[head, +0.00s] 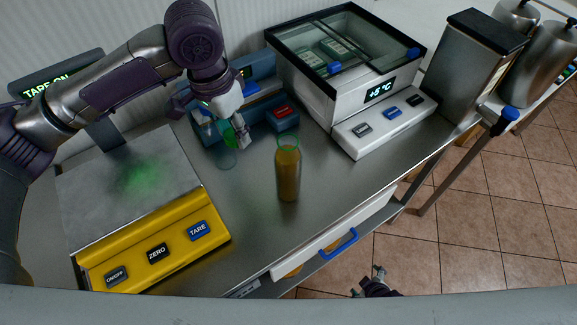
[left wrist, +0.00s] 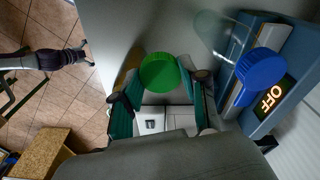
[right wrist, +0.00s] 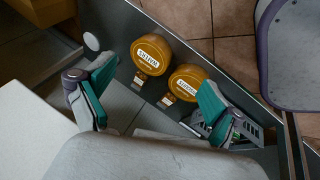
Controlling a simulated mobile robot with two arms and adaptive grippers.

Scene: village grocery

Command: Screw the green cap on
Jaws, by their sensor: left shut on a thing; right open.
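The green cap (head: 229,135) is in my left gripper (head: 240,138), which is shut on it above the steel counter. In the left wrist view the cap (left wrist: 160,72) shows between the two fingertips. An amber bottle (head: 288,177) stands upright on the counter, to the right of the gripper and apart from it; a thin green ring shows around its top. In the left wrist view part of an amber shape shows behind one finger. My right gripper (head: 375,280) is open and empty, low beyond the counter's front edge; its fingers (right wrist: 155,102) are spread in the right wrist view.
A yellow scale (head: 210,213) stands left, its display (head: 62,86) reading TARE ON. A blue device (head: 270,120) and a cooler (head: 310,95) stand behind. Two amber labelled round containers (right wrist: 152,55) show in the right wrist view.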

